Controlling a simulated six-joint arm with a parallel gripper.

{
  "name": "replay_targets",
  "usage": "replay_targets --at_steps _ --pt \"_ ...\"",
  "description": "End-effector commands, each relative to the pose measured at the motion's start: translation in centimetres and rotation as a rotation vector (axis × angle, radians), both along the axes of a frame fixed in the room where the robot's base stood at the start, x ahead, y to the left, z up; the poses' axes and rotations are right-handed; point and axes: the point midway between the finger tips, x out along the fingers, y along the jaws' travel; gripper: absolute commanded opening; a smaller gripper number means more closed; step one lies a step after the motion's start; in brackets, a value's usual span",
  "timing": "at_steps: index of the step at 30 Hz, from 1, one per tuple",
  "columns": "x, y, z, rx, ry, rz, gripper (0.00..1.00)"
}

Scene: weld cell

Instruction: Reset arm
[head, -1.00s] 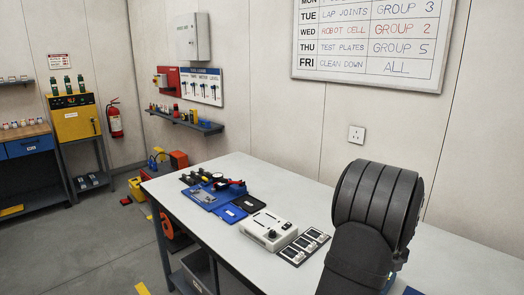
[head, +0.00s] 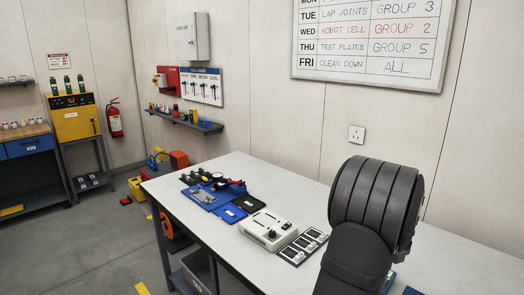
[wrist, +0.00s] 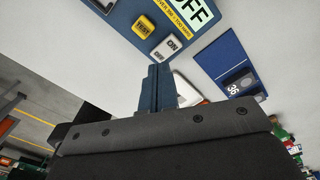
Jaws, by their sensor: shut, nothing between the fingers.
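My gripper (wrist: 156,76) shows in the wrist view as a narrow dark blue pair of fingers, closed together with nothing between them. The fingers stand in front of the pale table top. In the head view only my dark arm links show at the right, and they hide the gripper. Past the fingertips in the wrist view is a blue panel with a yellow test button (wrist: 144,27), a white on/off switch (wrist: 166,49) and a display reading OFF (wrist: 186,12). No contact with them can be made out.
In the head view, a white box with a knob (head: 267,230) and a row of small black-and-white units (head: 304,246) lie left of my arm. A blue tray of tools (head: 212,194) lies farther back.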

Motion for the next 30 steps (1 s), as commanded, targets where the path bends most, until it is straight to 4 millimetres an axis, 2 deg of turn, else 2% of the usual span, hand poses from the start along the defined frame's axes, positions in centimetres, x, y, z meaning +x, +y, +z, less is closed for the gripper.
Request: replay_targets --at_steps 5,6,17,30 --pt "-0.1 0.0 -3.8 0.001 0.002 0.0 0.0" --pt "0.1 -0.1 -2.2 -0.004 -0.005 0.0 0.0" --pt "0.0 0.0 5.1 -0.003 -0.004 0.0 0.0" --pt "0.9 3.8 13.2 -0.162 0.026 0.297 0.0"
